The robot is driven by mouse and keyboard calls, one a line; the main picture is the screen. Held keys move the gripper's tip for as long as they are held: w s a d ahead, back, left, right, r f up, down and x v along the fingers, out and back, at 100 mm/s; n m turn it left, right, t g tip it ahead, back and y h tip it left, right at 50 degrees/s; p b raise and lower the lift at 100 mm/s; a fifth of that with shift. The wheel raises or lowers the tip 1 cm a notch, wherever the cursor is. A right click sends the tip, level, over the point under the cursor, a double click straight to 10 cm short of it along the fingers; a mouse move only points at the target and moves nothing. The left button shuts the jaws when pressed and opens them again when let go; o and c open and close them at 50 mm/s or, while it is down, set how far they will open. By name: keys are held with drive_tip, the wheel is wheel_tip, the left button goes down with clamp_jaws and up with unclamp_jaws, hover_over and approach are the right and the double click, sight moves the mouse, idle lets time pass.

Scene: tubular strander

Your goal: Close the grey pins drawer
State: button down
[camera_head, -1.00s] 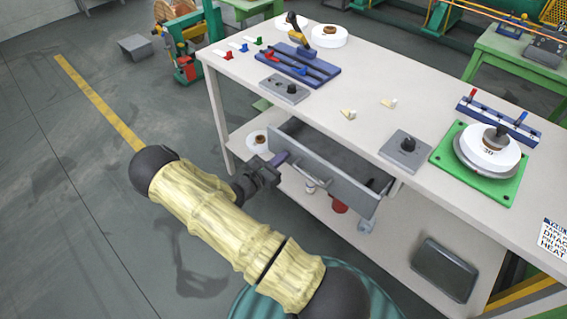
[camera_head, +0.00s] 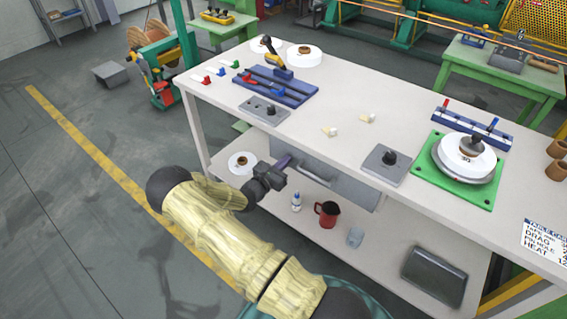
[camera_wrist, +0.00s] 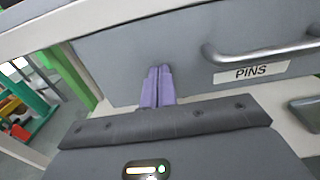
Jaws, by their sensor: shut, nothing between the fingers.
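The grey pins drawer (camera_head: 337,181) hangs under the white workbench top, and its front sits close under the bench edge in the head view. In the wrist view the drawer front (camera_wrist: 130,55) carries a PINS label (camera_wrist: 251,72) and a bar handle (camera_wrist: 262,52). My gripper (camera_head: 284,163) is shut and empty, at the left part of the drawer front. Its purple fingertips (camera_wrist: 159,72) are together against or very near the front, left of the handle. I cannot tell whether they touch. The drawer's inside is not visible.
The lower shelf holds a white spool (camera_head: 241,170), a small bottle (camera_head: 296,202), a red jug (camera_head: 327,214), a glass (camera_head: 355,237) and a dark bin (camera_head: 434,276). The bench top (camera_head: 300,120) holds fixtures above.

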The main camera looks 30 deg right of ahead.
drive_tip(key=shift+d+r, duration=0.2)
drive_tip(key=shift+r, duration=0.05)
drive_tip(key=v, duration=1.4)
drive_tip(key=shift+a+f, duration=0.25)
drive_tip(key=shift+w, duration=0.15)
